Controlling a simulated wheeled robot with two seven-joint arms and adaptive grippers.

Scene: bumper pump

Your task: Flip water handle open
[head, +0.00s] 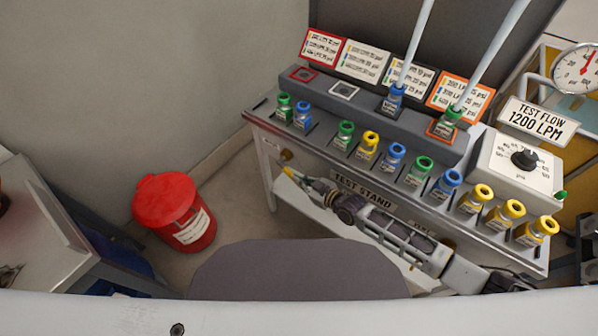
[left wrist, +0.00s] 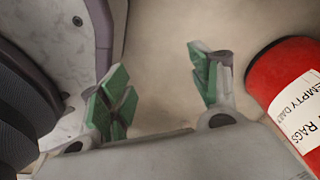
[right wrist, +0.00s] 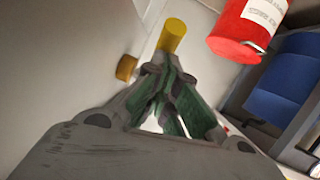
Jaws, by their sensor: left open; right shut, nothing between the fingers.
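A yellow cylindrical grip (right wrist: 172,35), which may be the water handle, stands just beyond my right fingertips in the right wrist view. A brass-coloured knob (right wrist: 127,68) sits on the pale surface to its left. In the head view a small brass-coloured part (head: 287,156) shows at the left end of the test stand. My right gripper (head: 293,176) is beside it, shut and empty; its closed green-padded fingers also show in the right wrist view (right wrist: 165,75). I cannot tell whether it touches the yellow grip. My left gripper (left wrist: 160,90) is open and empty, outside the head view.
The test stand (head: 262,118) carries several green, blue, and yellow-capped bottles, label cards and a dial box (head: 515,165). A red rag bin (head: 175,212) stands on the floor to the left. A metal-topped cabinet (head: 40,225) is at far left. Floor between bin and stand is clear.

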